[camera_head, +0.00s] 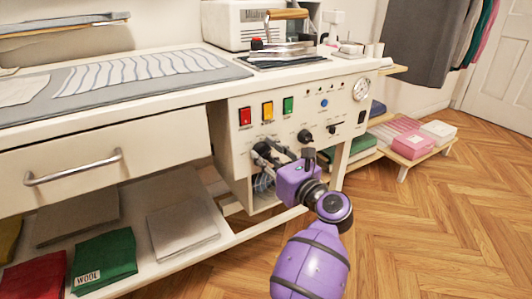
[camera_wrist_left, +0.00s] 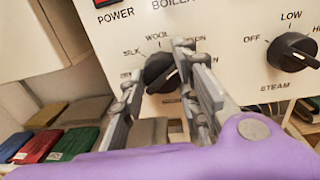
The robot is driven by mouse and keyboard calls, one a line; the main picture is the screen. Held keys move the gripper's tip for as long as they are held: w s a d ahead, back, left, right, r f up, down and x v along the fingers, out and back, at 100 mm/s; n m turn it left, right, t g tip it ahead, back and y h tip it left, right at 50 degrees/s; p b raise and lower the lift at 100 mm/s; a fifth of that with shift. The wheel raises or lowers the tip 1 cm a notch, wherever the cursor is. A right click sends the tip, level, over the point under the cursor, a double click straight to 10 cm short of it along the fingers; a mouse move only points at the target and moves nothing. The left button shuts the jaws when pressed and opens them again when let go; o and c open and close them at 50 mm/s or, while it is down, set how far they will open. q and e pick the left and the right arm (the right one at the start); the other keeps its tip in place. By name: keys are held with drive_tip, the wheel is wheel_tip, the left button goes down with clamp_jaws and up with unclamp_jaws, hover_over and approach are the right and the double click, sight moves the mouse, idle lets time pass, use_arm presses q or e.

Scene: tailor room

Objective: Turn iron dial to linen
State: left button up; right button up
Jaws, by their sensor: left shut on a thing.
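The iron dial (camera_wrist_left: 160,73) is a round black knob on the white front panel (camera_head: 240,150), below the power and boiler switches. The labels SILK and WOOL show around its upper left. A label at its right is partly covered by a finger and ends in "ON". Which label its pointer faces is not clear. My purple left gripper (camera_head: 268,155) is at the panel, its two grey fingers on either side of the dial. It is shut on the dial, and in the head view it hides most of it. My right gripper is not in view.
A black steam dial (camera_wrist_left: 293,50) with OFF and LOW labels is right of my fingers. Red, amber and green switches (camera_head: 267,111) sit above. A drawer handle (camera_head: 73,168) sticks out at left. Folded cloths (camera_head: 104,260) lie on the lower shelf.

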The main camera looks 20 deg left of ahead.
use_arm(q)
drive_tip(key=m, duration=0.1)
drive_tip(key=m+p, duration=0.2)
drive_tip(key=shift+s+a, duration=0.25)
drive_tip(key=shift+a, duration=0.05)
drive_tip(key=shift+m+p, duration=1.1)
drive_tip(key=shift+m, duration=0.8)
drive_tip(key=shift+r, duration=0.1)
drive_tip(key=o, duration=1)
drive_tip(key=shift+a, duration=0.1)
drive_tip(key=shift+d, duration=0.2)
